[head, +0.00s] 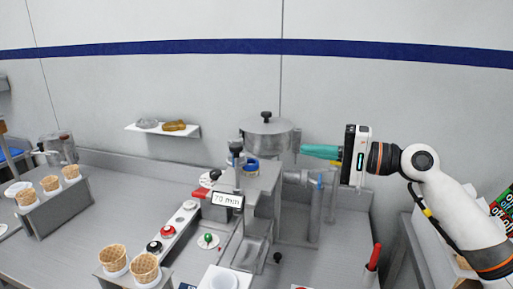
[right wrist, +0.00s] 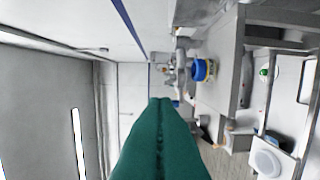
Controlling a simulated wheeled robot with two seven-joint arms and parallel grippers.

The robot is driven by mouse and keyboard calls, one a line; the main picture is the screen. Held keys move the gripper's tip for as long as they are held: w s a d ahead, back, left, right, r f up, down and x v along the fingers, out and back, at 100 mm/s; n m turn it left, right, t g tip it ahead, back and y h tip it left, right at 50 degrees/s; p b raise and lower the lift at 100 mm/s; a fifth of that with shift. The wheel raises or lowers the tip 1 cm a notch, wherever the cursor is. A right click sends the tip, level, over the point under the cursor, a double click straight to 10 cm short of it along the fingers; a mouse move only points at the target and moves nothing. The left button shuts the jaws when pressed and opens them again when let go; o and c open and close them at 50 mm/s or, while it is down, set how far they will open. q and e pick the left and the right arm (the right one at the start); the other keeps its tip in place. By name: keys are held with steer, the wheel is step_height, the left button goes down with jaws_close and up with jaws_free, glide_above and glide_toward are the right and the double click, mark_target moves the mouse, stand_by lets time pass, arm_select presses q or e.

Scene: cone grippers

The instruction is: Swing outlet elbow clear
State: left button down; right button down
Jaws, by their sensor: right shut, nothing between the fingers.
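The machine (head: 245,195) stands mid-counter with a display reading "70 mm" and a lidded grey pot (head: 268,137) behind it. A grey pipe (head: 314,215) bends down at the machine's right side and has a small blue part at its top; it looks like the outlet elbow. My right gripper (head: 304,150) has teal fingers pressed together and empty. It points left, above the pipe and close to the pot's right side; I cannot tell whether it touches. Its fingers (right wrist: 160,108) fill the lower middle of the right wrist view, where the elbow is not clear. My left gripper is not in view.
A blue ring (head: 251,165) sits on the machine and shows in the right wrist view (right wrist: 199,70). Waffle cones stand in a left rack (head: 52,208) and a front holder (head: 130,274). A red-handled tool (head: 374,257) stands at the right counter edge. A wall shelf (head: 163,130) holds two dishes.

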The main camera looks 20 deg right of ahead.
steer(key=p+x, duration=0.1)
steer(key=x, duration=0.2)
steer(key=p+x, duration=0.1)
steer(key=x, duration=0.2)
steer(key=p+x, duration=0.1)
steer(key=x, duration=0.1)
steer(key=shift+w+a+r+p, duration=0.2)
steer(key=shift+a+r+p, duration=0.1)
steer(key=shift+a+p, duration=0.05)
steer(key=a, duration=0.1)
steer(key=a+p, duration=0.1)
steer(key=shift+a+f, duration=0.2)
steer(key=shift+a, duration=0.05)
steer(key=shift+s+a+f+p, duration=0.1)
steer(key=shift+a+p, duration=0.25)
steer(key=shift+a, duration=0.45)
steer(key=shift+f, duration=0.1)
